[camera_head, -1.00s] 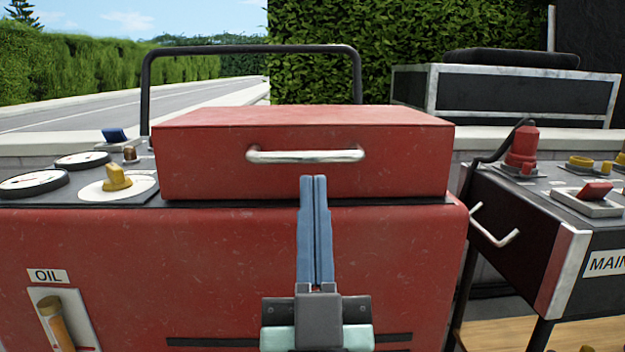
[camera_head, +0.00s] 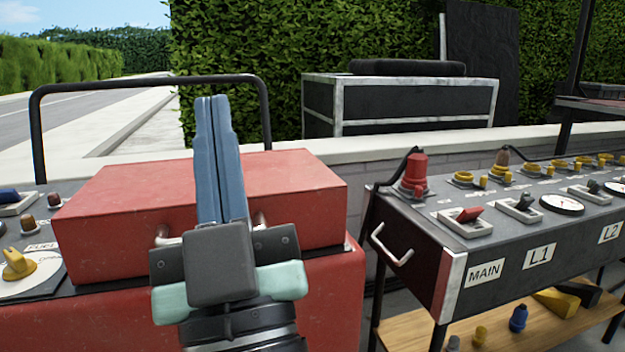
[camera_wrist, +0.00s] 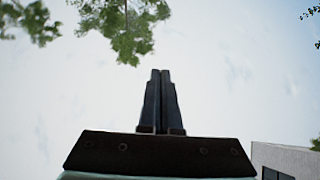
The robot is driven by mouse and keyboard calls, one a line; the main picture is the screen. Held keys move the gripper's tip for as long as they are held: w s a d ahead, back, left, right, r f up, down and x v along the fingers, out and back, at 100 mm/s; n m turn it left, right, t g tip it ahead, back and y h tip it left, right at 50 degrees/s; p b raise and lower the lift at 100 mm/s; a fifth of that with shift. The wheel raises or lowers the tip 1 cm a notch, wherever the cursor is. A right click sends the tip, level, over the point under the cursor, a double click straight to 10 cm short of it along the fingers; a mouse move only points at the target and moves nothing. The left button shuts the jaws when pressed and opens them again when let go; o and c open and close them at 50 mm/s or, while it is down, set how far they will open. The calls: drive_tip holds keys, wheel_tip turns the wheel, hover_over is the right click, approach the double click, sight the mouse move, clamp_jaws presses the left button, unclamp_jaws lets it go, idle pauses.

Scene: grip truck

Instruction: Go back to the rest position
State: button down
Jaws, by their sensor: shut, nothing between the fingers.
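My gripper (camera_head: 212,102) stands upright in the head view, in front of the red box (camera_head: 290,185) with the silver handle (camera_head: 165,238). Its two blue fingers are shut together with nothing between them. They hide the middle of the handle and part of the box's front and top. In the wrist view the shut fingers (camera_wrist: 160,73) point up toward a pale sky and tree leaves. No object touches the fingertips there.
A black control panel (camera_head: 470,285) with a red lever, switches and MAIN, L1 and L2 labels stands to the right. A black bar frame (camera_head: 150,80) rises behind the red box. A black case (camera_head: 400,105) sits at the back before a hedge.

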drive_tip(key=s+d+r+m+t+h+p, duration=0.1)
drive_tip(key=d+r+m+h+p, duration=0.15)
drive_tip(key=r+p, duration=0.5)
drive_tip(key=s+d+r+m+h+p, duration=0.15)
drive_tip(key=r+h+p, duration=0.25)
drive_tip(key=r, duration=0.7)
drive_tip(key=s+d+r+m+t+h+p, duration=0.1)
drive_tip(key=d+r+m+h+p, duration=0.15)
drive_tip(key=r+p, duration=0.5)
wheel_tip(320, 180, up, 36)
drive_tip(key=n+p, duration=0.1)
drive_tip(key=p, duration=3.2)
drive_tip(key=shift+d, duration=0.3)
